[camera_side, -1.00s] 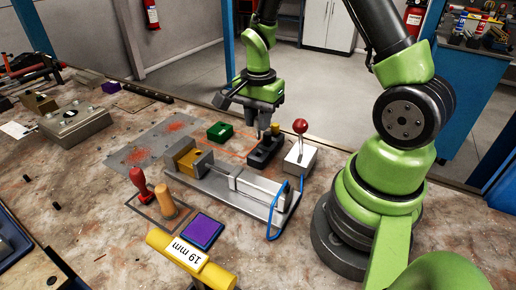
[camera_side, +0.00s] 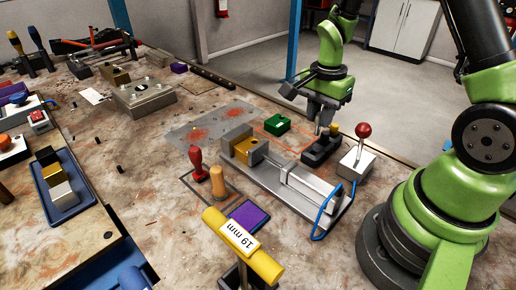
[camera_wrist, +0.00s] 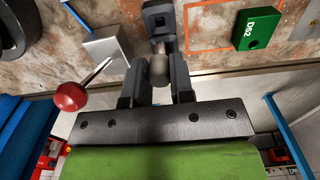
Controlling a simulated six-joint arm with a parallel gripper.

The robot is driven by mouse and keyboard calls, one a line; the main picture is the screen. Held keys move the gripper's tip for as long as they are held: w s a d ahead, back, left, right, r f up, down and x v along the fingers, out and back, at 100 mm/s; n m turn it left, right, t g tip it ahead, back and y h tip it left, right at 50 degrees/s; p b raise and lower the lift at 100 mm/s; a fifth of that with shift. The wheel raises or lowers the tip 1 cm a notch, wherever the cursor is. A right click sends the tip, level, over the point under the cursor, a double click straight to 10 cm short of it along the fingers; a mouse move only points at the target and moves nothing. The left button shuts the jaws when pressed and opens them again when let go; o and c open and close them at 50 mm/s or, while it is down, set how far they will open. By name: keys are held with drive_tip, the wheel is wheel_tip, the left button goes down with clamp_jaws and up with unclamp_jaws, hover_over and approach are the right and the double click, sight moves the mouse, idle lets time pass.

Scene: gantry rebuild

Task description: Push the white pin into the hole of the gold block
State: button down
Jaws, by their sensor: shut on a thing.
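The gold block (camera_side: 247,150) sits at the left end of a grey metal fixture (camera_side: 290,195), with a dark round hole in its face. My gripper (camera_side: 321,126) points down just above a black holder (camera_side: 322,150). In the wrist view my gripper (camera_wrist: 158,80) is shut on a pale, rounded pin (camera_wrist: 159,66), seen end-on between the fingers. The holder (camera_wrist: 160,10) shows beyond it. I cannot tell whether the pin's lower end is still in the holder. The gold block is out of the wrist view.
A red-knobbed lever (camera_side: 363,131) stands on a grey box right of the holder. A green block (camera_side: 277,123) lies behind the gold block.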

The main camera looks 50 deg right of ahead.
drive_tip(key=shift+w+a+n, duration=0.15)
drive_tip(key=shift+w+n, duration=0.35)
drive_tip(key=shift+n, duration=0.1)
drive_tip(key=w+a+n, duration=0.2)
drive_tip(key=w+n, duration=0.1)
drive_tip(key=n, duration=0.2)
drive_tip(key=w+a+n, duration=0.2)
drive_tip(key=w+n, duration=0.1)
drive_tip(key=n, duration=0.2)
drive_tip(key=w+a+n, duration=0.2)
drive_tip(key=w+n, duration=0.1)
drive_tip(key=n, duration=0.1)
drive_tip(key=shift+w+a+r+n, duration=0.2)
drive_tip(key=shift+w+a+n, duration=0.2)
drive_tip(key=shift+w+a+f+n, duration=0.2)
drive_tip(key=shift+f+n, duration=0.15)
drive_tip(key=shift+f, duration=0.55)
drive_tip(key=shift+w+a+f+n, duration=0.15)
drive_tip(key=shift+f+n, duration=0.15)
drive_tip(key=shift+f, duration=0.65)
drive_tip(key=shift+w+a+f+n, duration=0.1)
drive_tip(key=shift+a+f+n, duration=0.2)
drive_tip(key=shift+f, duration=0.6)
drive_tip(key=shift+d+f, duration=0.1)
drive_tip(key=c, duration=0.9)
unclamp_jaws()
